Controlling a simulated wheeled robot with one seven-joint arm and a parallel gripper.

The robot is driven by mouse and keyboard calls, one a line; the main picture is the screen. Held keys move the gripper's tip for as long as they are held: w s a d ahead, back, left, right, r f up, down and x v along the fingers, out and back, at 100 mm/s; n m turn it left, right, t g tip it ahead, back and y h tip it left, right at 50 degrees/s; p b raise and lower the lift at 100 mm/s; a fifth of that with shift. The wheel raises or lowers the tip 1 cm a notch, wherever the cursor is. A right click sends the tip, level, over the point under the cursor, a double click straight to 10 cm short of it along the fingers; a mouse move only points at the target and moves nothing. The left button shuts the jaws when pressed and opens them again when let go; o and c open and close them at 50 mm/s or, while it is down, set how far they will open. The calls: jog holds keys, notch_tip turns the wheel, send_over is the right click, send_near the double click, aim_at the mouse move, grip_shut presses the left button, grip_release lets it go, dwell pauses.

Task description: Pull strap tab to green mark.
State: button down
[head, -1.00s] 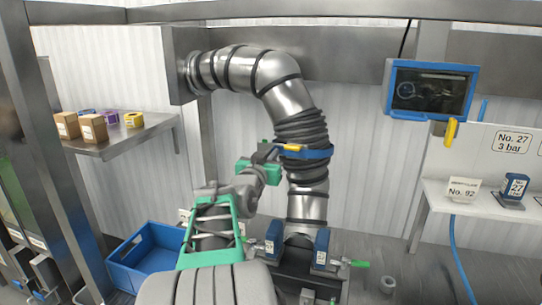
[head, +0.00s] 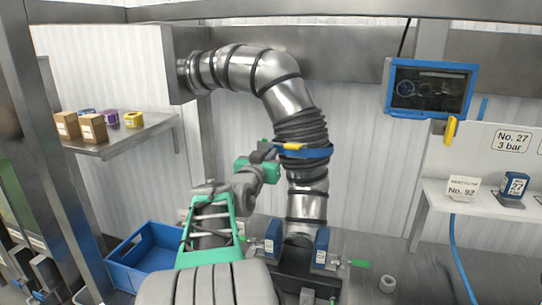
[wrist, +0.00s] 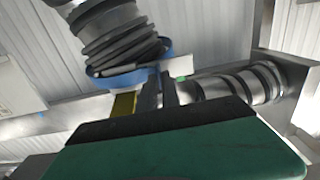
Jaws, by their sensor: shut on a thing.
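A blue strap (head: 318,153) runs around the dark ribbed sleeve of the steel pipe, with a yellow piece (head: 292,146) on its front. In the wrist view the blue strap (wrist: 128,79) and the yellow piece (wrist: 123,106) lie just beyond my fingers. My gripper (head: 270,148) is at the strap's left side, its fingers (wrist: 158,86) closed on the strap tab, which they mostly hide. A pale flap (wrist: 181,66) sticks out to the right of the fingertips. A small green patch (wrist: 182,78), possibly the mark, shows under it.
The steel pipe (head: 272,76) arches from the wall down to the sleeve. Blue-sided clamps (head: 321,246) stand at its foot. A blue bin (head: 150,246) is at lower left, a shelf (head: 140,137) with boxes at left, and a screen (head: 431,90) at upper right.

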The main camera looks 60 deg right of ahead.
jog(key=w, duration=0.1)
jog(key=w+b, duration=0.1)
jog(key=w, duration=0.1)
jog(key=shift+a+f+b, duration=0.2)
jog(key=shift+a+b, duration=0.05)
jog(key=shift+b, duration=0.1)
jog(key=shift+w+r, duration=0.15)
jog(key=shift+w, duration=0.15)
jog(key=c, duration=1.6)
grip_release()
jog(key=shift+s, duration=0.1)
jog(key=shift+o, duration=0.2)
jog(key=b, duration=0.2)
send_near(264, 146)
jog(key=a, duration=0.2)
jog(key=shift+s+a, duration=0.2)
jog(key=shift+a, duration=0.2)
